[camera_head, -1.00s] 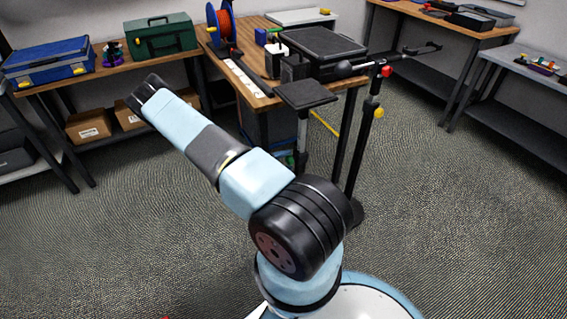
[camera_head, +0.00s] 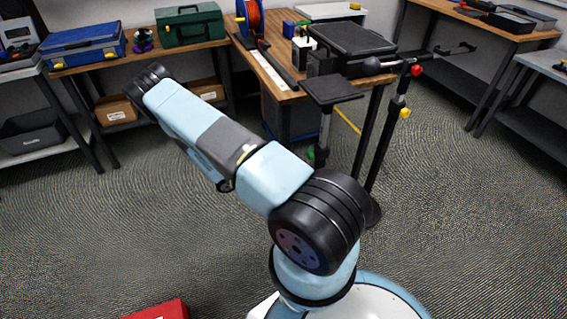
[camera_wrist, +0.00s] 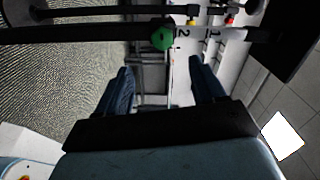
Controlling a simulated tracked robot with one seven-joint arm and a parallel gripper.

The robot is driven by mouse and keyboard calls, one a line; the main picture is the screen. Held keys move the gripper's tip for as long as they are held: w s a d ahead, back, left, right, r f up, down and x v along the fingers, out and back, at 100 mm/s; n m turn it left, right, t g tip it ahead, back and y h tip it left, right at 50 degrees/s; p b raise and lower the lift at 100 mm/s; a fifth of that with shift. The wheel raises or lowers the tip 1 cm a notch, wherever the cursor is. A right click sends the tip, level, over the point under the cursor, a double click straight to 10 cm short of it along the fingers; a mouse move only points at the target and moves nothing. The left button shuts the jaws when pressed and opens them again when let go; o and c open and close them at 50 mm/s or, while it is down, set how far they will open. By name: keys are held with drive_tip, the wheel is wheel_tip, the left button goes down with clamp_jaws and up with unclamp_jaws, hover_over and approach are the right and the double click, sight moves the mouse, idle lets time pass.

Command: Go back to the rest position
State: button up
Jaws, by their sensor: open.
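My gripper shows in the wrist view (camera_wrist: 161,66). Its two dark blue fingers stand wide apart with nothing between them. In the head view my arm reaches up and to the left over the floor, and the gripper itself cannot be made out past the black wrist end.
A green knob (camera_wrist: 163,38) on a dark bar crosses ahead of the fingers. A black stand (camera_head: 372,150) with red and yellow knobs stands by the wooden workbench (camera_head: 262,72). A side bench (camera_head: 72,70) holds a blue toolbox (camera_head: 82,48). A red object (camera_head: 160,311) shows at the bottom edge. Carpet around me looks clear.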

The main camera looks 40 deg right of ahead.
drive_tip(key=shift+a, duration=0.2)
idle(0.5)
drive_tip(key=s+a+r+m+y, duration=0.1)
drive_tip(key=a+r+m+y, duration=0.25)
drive_tip(key=r+m, duration=0.55)
drive_tip(key=a+r+m+y, duration=0.3)
drive_tip(key=r+m+y, duration=0.1)
drive_tip(key=r, duration=0.8)
drive_tip(key=s+a+r+m+y, duration=0.1)
drive_tip(key=a+r+m+y, duration=0.2)
drive_tip(key=r+m, duration=0.6)
drive_tip(key=s+a+r+m+t+y, duration=0.2)
drive_tip(key=s+a+r+m+t, duration=0.1)
drive_tip(key=s+r, duration=0.3)
drive_tip(key=s+a+r+m+t+y, duration=0.2)
drive_tip(key=s+r+m, duration=0.4)
drive_tip(key=r, duration=0.4)
drive_tip(key=s+a+r+m+t+y, duration=0.3)
drive_tip(key=s+a+r, duration=0.3)
drive_tip(key=s+r, duration=0.2)
drive_tip(key=shift+s+r+m+t, duration=0.15)
drive_tip(key=shift+r+m+t, duration=0.2)
drive_tip(key=shift+m+t, duration=0.4)
